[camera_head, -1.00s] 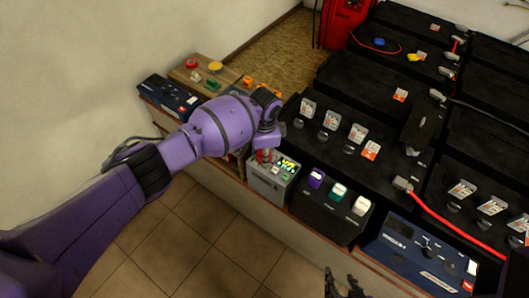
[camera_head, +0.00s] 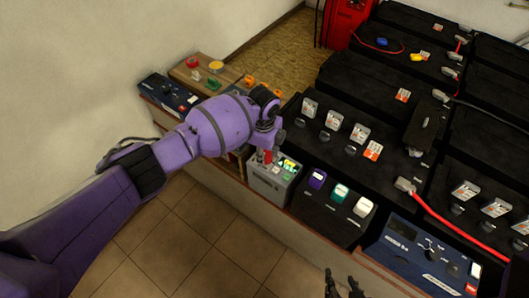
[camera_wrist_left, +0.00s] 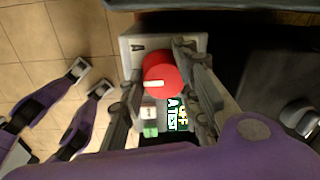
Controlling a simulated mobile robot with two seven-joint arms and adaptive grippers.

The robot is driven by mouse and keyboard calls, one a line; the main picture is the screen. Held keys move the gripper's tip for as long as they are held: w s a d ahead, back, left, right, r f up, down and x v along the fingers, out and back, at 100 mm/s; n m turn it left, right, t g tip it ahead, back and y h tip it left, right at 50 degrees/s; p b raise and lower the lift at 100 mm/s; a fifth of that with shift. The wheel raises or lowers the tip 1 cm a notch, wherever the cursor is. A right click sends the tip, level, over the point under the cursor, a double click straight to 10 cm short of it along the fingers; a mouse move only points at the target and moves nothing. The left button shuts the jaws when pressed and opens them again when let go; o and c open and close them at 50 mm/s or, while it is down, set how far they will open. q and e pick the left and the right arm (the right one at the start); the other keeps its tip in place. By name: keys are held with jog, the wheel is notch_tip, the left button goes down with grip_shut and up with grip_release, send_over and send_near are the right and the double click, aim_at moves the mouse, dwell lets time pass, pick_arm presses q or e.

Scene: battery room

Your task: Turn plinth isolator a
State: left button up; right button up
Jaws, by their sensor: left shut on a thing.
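The plinth isolator a is a grey box (camera_head: 270,182) on the plinth ledge, with a red rotary knob (camera_wrist_left: 165,74) on top. In the left wrist view the letter A shows on its top plate (camera_wrist_left: 137,45), and the knob's white mark points left. My left gripper (camera_head: 267,152) comes down on the box from above, its fingers shut on the red knob, one on each side. My right gripper (camera_head: 343,284) is empty at the bottom edge of the head view, fingers apart; it also shows in the left wrist view (camera_wrist_left: 90,78).
Right of the box stands a black unit (camera_head: 328,214) with purple, teal and white rockers. A blue panel (camera_head: 425,255) lies further right. Behind are black battery blocks (camera_head: 395,80) with tags and a red cable (camera_head: 450,225). The tiled floor (camera_head: 190,235) in front is clear.

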pick_arm(q)
jog(key=shift+s+d+f, duration=0.1)
jog(key=shift+s+f, duration=0.1)
jog(key=shift+s, duration=0.15)
pick_arm(e)
jog(key=shift+s+f, duration=0.1)
jog(key=shift+s, duration=0.3)
pick_arm(q)
jog(key=o, duration=1)
jog(key=shift+o, duration=0.4)
jog(key=shift+r, duration=0.1)
pick_arm(e)
jog(key=shift+s+d, duration=0.1)
jog(key=shift+s, duration=0.1)
pick_arm(q)
jog(key=shift+w, duration=0.1)
jog(key=shift+r, duration=0.1)
jog(key=shift+w+r, duration=0.1)
jog(key=shift+r, duration=0.15)
notch_tip(320, 180, up, 11)
jog(key=shift+s+r, duration=0.2)
jog(key=shift+s, duration=0.05)
pick_arm(e)
jog(key=shift+w, duration=0.25)
